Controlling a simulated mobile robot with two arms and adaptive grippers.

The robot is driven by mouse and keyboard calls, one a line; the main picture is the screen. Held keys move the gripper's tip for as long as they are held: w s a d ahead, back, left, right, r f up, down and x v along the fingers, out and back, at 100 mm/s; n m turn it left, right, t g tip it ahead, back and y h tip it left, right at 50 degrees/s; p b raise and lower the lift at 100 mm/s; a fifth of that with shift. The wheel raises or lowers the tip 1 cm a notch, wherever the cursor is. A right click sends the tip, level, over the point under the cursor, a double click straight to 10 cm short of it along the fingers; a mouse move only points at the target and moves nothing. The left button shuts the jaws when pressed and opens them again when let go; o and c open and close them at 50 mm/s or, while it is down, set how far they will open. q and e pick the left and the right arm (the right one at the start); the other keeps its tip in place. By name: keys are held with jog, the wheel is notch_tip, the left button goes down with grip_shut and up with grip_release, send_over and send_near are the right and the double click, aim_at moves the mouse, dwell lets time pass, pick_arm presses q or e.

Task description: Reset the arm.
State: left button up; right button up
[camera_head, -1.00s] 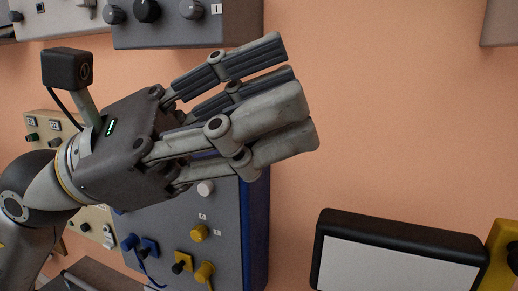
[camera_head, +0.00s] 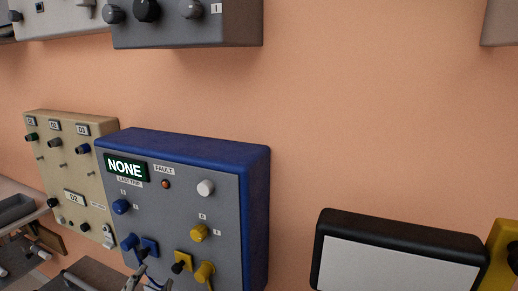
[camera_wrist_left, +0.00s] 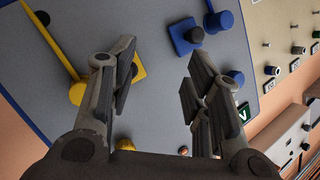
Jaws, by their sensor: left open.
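A blue-sided box with a grey face (camera_head: 225,215) is on the wall in the head view. Its display (camera_head: 126,168) reads NONE, beside a FAULT label and a small orange-red lamp (camera_head: 166,184). The face carries a white knob (camera_head: 206,188), a blue knob (camera_head: 121,206), a yellow knob (camera_head: 199,232), a lower blue knob (camera_head: 130,242) and a lower yellow knob (camera_head: 204,272). In the left wrist view my left gripper (camera_wrist_left: 160,76) is open, its fingers pointing at the grey face (camera_wrist_left: 165,105). Contact cannot be told. My right gripper is not in view.
A beige panel (camera_head: 66,160) with knobs adjoins on the left. A grey control box (camera_head: 190,22) hangs above. A black-framed white board (camera_head: 398,262) and a yellow part (camera_head: 500,255) are at lower right. The wall between is bare.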

pick_arm(q)
jog(key=s+d+f+n+g+h, duration=0.2)
jog(key=s+f+n+g, duration=0.2)
jog(key=s+f+g, duration=1.35)
jog(key=s+f+t, duration=0.2)
jog(key=s+f, duration=0.2)
jog(key=f, duration=1.2)
jog(key=s+f+t, duration=0.2)
jog(key=s+f, duration=0.2)
jog(key=f, duration=1.2)
jog(key=s+a+f+g, duration=0.1)
jog(key=s+a+f, duration=0.2)
jog(key=s+f, duration=1.2)
jog(key=shift+s+f, duration=0.35)
jog(key=shift+s, duration=0.25)
